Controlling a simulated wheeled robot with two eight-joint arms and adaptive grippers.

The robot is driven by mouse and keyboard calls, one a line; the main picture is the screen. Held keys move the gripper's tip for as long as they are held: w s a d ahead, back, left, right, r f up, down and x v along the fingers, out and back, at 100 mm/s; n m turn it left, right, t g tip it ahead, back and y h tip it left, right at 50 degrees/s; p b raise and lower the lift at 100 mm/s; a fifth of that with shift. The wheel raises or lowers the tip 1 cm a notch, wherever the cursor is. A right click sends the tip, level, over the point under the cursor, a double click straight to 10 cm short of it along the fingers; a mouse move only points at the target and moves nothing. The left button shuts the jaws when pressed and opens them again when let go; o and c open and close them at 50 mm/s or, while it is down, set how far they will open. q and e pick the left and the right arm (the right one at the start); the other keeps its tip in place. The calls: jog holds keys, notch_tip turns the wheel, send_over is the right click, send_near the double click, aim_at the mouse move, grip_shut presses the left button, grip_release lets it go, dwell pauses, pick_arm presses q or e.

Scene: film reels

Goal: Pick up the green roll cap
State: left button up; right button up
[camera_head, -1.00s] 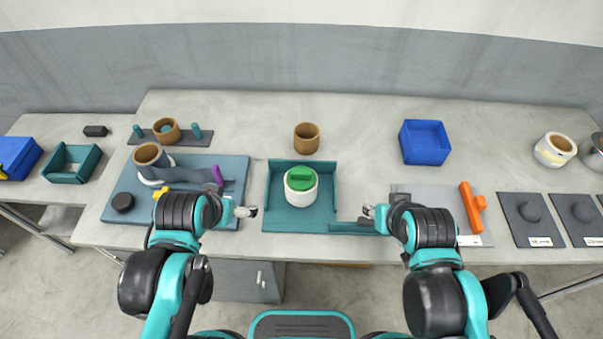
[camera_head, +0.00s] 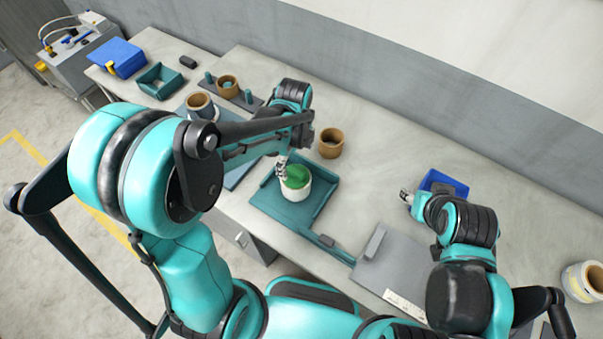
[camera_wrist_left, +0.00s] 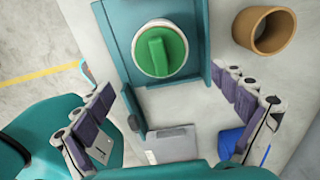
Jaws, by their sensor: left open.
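The green roll cap (camera_head: 296,177) sits on top of a white roll (camera_head: 297,196) in the teal tray (camera_head: 318,212). In the left wrist view the round cap (camera_wrist_left: 173,48), with its raised bar, lies beyond the fingertips. My left gripper (camera_head: 282,168) is at the cap's left side in the head view. Its two fingers (camera_wrist_left: 166,84) are spread wide with nothing between them. I cannot tell whether a finger touches the cap. My right gripper (camera_head: 406,197) is beside the blue box (camera_head: 436,178); its fingers are too small to read.
A brown ring (camera_head: 331,143) stands close behind the tray and also shows in the left wrist view (camera_wrist_left: 264,30). A grey board (camera_head: 396,269) lies right of the tray. My left arm partly covers the blue-grey board on the left. The table behind the brown ring is clear.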

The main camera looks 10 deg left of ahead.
aim_at(295, 172)
pick_arm(q)
notch_tip(295, 172, down, 8)
jog(key=shift+w+a+r+b, duration=0.15)
jog(key=shift+r+b, duration=0.1)
jog(key=shift+b, duration=0.65)
jog(key=shift+r, duration=0.1)
jog(key=c, duration=1.2)
jog(key=shift+s, duration=0.25)
jog(key=c, duration=0.3)
jog(key=shift+c, duration=0.3)
jog(key=shift+o, duration=0.2)
